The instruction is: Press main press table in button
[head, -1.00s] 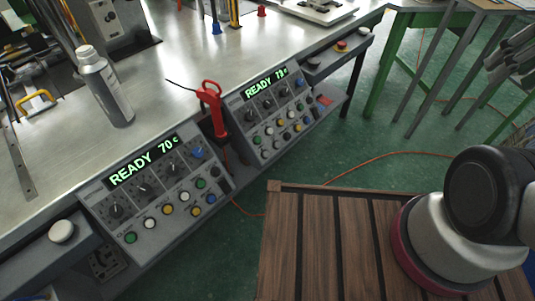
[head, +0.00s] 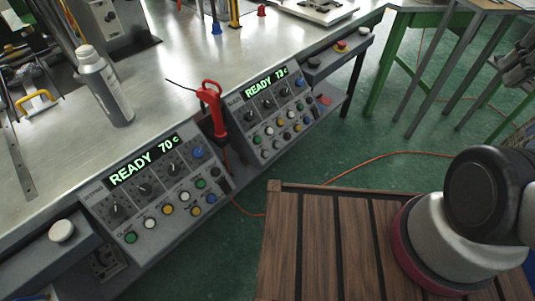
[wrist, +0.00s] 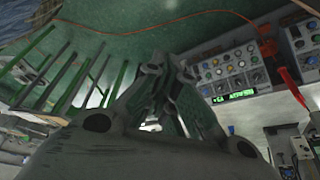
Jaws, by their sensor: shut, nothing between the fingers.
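Two sloped control panels sit on the press table's front edge in the head view. The left panel (head: 150,190) reads READY 70 c, and the right panel (head: 270,110) reads READY 73 c. Each has knobs and rows of small coloured buttons; their labels are too small to read. A panel with a green display (wrist: 235,70) also shows upside down in the wrist view. My gripper (wrist: 158,65) is shut and empty in the wrist view, apart from the panel. A grey jointed part at the head view's right edge looks like part of my gripper, cut off.
A red-handled tool (head: 212,105) stands between the panels. A grey bottle (head: 105,88) stands on the metal tabletop (head: 180,75). Round buttons sit on side boxes, one white (head: 61,231) and one red (head: 341,45). An orange cable (head: 380,158) crosses the green floor.

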